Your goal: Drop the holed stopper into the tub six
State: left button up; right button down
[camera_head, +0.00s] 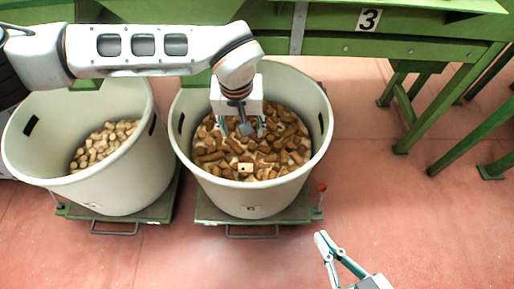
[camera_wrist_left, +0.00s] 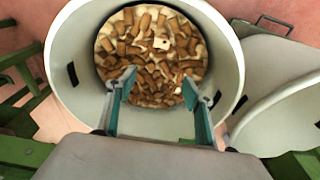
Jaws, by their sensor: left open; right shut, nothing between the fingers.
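A pale block-like stopper with dark holes (camera_head: 245,167) lies on top of the brown corks in the right-hand tub (camera_head: 320,125), near their front edge. It also shows in the left wrist view (camera_wrist_left: 161,43), beyond my fingertips. My left gripper (camera_head: 243,129) points down into this tub, open and empty, behind the holed stopper and apart from it. Its two fingers spread wide in the left wrist view (camera_wrist_left: 158,82). My right gripper (camera_head: 321,236) is shut and empty at the bottom, over the floor. The small labels on the tub fronts are too small to read surely.
A second tub (camera_head: 135,170) with paler corks (camera_head: 104,143) stands close on the left. Both tubs stand on green wheeled bases. A green bench (camera_head: 400,48) marked 3 runs behind. The reddish floor (camera_head: 420,220) at the right is clear.

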pick_arm(q)
jog(key=r, duration=0.3)
jog(key=s+r, duration=0.1)
jog(key=r, duration=0.1)
jog(key=shift+r, duration=0.25)
